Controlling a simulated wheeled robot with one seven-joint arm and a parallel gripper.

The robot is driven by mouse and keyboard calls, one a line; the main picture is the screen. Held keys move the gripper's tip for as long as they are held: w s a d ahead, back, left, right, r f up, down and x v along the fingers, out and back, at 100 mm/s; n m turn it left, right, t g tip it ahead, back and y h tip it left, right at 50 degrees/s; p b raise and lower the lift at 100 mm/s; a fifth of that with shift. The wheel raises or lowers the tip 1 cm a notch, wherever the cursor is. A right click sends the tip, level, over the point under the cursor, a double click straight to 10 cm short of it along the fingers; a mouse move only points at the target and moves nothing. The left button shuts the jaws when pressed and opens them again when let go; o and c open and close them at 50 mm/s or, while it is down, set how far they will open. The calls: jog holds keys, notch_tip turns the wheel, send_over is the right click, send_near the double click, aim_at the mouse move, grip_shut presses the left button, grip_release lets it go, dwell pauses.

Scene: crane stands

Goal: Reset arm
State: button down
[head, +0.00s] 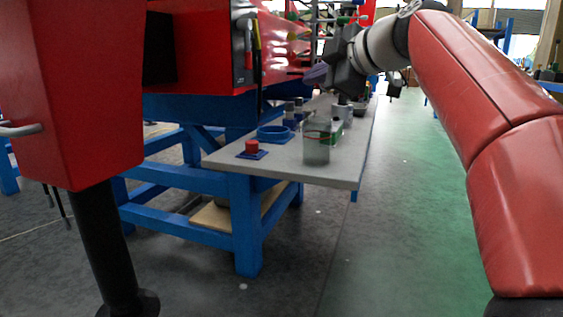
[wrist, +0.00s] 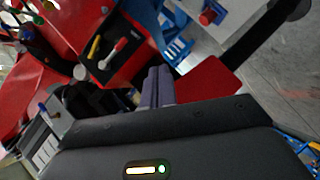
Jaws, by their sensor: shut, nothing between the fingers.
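My gripper (head: 317,74) is raised over the grey table at the end of my red arm. It points left toward the red machine and touches nothing that I can see. In the wrist view its two fingers (wrist: 158,86) are together, with nothing between them. The arm reaches in from the right side of the head view.
The grey table (head: 225,160) carries a red knob (head: 252,147), a blue ring (head: 273,132), a clear container (head: 316,149) and several small items. The red machine (head: 215,50) stands behind at left. A red cabinet (head: 75,90) is near left. The green floor (head: 400,220) is clear.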

jog(key=s+d+f+m+g+h, duration=0.25)
jog(key=s+f+m, duration=0.45)
jog(key=s+f, duration=0.45)
jog(key=s+d+f+m+g+h, duration=0.1)
jog(key=s+d+f+m+h, duration=0.45)
jog(key=f, duration=0.85)
jog(key=s+d+f+m+g+h, duration=0.1)
jog(key=s+f+m+g, duration=0.1)
jog(key=s+f+m, duration=0.8)
notch_tip(320, 180, up, 10)
jog(key=s+n+p, duration=0.1)
jog(key=n+p, duration=0.1)
jog(key=p, duration=1.1)
jog(key=shift+s+n+p, duration=0.15)
jog(key=shift+n+p, duration=0.15)
jog(key=shift+n, duration=0.05)
